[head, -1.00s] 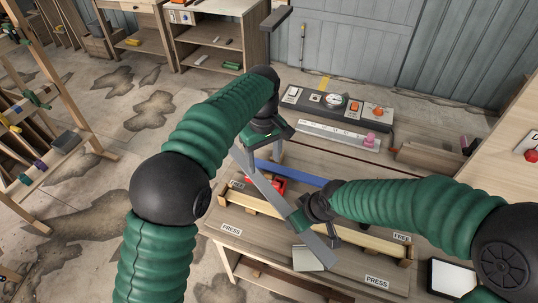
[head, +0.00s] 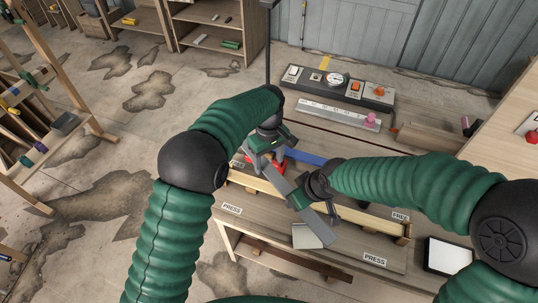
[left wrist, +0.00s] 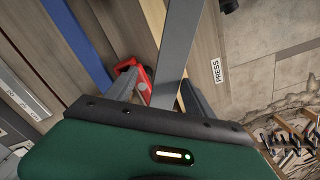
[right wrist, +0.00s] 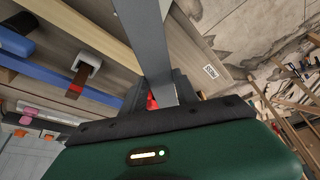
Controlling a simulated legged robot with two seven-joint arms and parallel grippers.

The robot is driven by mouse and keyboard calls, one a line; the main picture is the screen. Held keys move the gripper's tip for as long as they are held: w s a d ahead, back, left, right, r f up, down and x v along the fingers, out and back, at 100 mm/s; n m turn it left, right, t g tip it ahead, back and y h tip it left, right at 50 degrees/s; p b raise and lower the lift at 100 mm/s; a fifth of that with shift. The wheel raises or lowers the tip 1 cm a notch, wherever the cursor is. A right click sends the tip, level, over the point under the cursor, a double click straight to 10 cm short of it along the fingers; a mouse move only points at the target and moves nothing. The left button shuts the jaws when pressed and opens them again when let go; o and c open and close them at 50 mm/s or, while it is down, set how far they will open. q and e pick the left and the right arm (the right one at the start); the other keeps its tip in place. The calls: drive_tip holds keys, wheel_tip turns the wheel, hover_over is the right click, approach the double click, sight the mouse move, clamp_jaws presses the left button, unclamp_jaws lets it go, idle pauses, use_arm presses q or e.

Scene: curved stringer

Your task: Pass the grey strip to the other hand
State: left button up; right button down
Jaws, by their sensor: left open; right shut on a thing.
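The grey strip (head: 283,182) is a long flat bar held slantwise above the workbench. My right gripper (head: 304,196) is shut on it around its middle in the head view. In the right wrist view the strip (right wrist: 147,40) runs out between the fingers (right wrist: 160,92). My left gripper (head: 268,152) is at the strip's upper-left end and hides that end in the head view. In the left wrist view the strip (left wrist: 178,45) runs down between its spread fingers (left wrist: 165,95). I cannot tell whether those fingers touch it.
Below lies a wooden bench (head: 345,246) with PRESS and FREE labels and a light wooden bar (head: 375,224). A blue bar (head: 305,157) and red clamp part (left wrist: 132,72) are close to the left gripper. A control panel (head: 345,88) stands behind.

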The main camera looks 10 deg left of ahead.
use_arm(q)
drive_tip(key=shift+c, duration=0.4)
drive_tip(key=shift+d+r, duration=0.1)
clamp_jaws()
use_arm(e)
drive_tip(key=shift+a, duration=0.15)
drive_tip(key=c, duration=0.8)
unclamp_jaws()
drive_tip(key=shift+c, duration=0.2)
